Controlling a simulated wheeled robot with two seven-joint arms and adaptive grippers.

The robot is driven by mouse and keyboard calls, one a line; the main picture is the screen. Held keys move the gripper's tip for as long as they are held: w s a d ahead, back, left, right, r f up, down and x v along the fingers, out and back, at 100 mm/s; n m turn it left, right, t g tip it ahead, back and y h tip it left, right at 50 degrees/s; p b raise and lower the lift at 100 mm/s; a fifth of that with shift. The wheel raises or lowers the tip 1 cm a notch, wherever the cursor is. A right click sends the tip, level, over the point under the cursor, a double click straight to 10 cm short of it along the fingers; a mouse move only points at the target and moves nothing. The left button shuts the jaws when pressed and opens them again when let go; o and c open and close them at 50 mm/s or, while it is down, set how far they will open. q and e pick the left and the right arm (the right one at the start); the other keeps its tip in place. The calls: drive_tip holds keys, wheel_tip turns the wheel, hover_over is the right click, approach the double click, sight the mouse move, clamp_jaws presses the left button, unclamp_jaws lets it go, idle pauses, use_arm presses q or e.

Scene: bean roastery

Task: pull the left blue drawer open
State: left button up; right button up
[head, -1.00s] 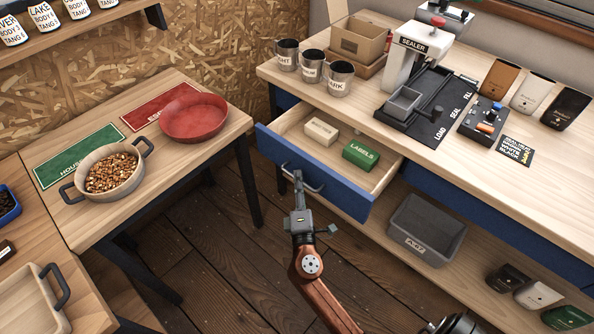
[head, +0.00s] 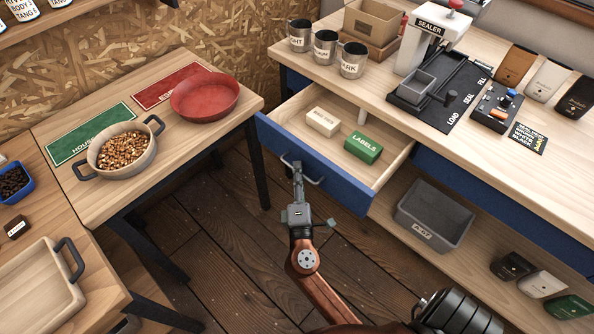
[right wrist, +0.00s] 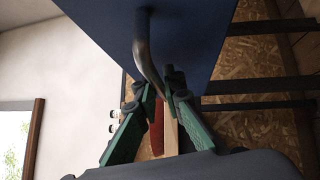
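The left blue drawer (head: 330,180) stands well out from under the bench, its pale inside open to view. Its curved grey handle (head: 317,181) is on the front. My right gripper (head: 298,168) is at the left part of this handle. In the right wrist view the handle (right wrist: 143,42) runs down from the blue front (right wrist: 205,45) to between the fingertips of my right gripper (right wrist: 164,88), which look closed around the bar. Inside the drawer lie a cream box (head: 322,122) and a green labels box (head: 363,147). My left gripper is not in view.
The workbench (head: 385,105) holds cups, a sealer (head: 430,38) and pouches. A grey bin (head: 434,216) sits on the shelf below. A side table (head: 195,142) with a pot and red bowl stands left. Bare floor (head: 220,240) lies before the drawer.

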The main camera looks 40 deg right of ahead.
drive_tip(key=o, duration=0.4)
drive_tip(key=shift+o, duration=0.2)
drive_tip(key=v, duration=0.8)
drive_tip(key=shift+f, duration=0.1)
idle(0.3)
